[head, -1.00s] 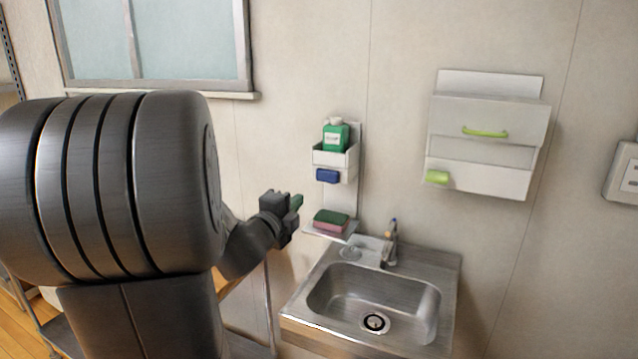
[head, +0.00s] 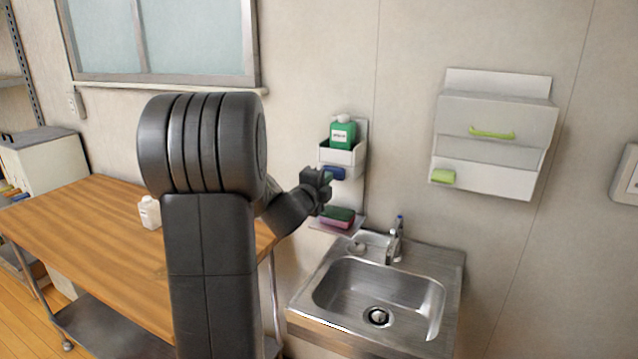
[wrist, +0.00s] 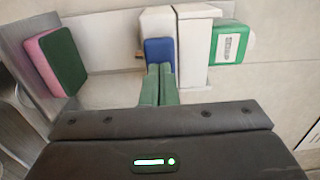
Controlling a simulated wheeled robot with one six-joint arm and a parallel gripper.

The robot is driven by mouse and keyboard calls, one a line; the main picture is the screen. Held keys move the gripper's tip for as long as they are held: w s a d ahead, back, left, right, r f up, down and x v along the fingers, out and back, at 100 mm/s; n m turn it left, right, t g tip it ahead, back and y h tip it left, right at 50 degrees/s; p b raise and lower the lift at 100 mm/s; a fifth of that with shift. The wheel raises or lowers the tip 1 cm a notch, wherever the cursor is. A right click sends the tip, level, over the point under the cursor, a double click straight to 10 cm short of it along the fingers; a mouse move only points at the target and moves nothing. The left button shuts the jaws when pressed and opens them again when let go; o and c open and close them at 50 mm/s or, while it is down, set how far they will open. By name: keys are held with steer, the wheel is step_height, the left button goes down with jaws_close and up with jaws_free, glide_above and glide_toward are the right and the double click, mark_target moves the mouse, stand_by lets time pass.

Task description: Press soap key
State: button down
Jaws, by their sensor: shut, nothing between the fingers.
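The blue key (head: 337,172) is on the front of the white wall dispenser (head: 341,157), below a green soap bottle (head: 342,134). In the wrist view the blue key (wrist: 159,51) lies straight ahead of my gripper (wrist: 159,69). The green fingers are shut together and empty. Their tips are at or very near the key's face; I cannot tell whether they touch. In the head view my gripper (head: 327,177) partly covers the key's left side. The green bottle also shows in the wrist view (wrist: 230,46).
A green and pink sponge (head: 337,217) lies on the shelf below the key. A steel sink (head: 370,290) with a tap (head: 396,240) is below right. A white wall box (head: 495,125) with a lime-green handle and key hangs right. A wooden table (head: 85,235) bears a white bottle (head: 150,212).

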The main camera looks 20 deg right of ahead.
steer(key=shift+w+d, duration=0.25)
steer(key=shift+d, duration=0.05)
steer(key=shift+w+d+r, duration=0.4)
steer(key=shift+w+d, duration=0.2)
steer(key=shift+d, duration=0.05)
steer(key=shift+b, duration=0.3)
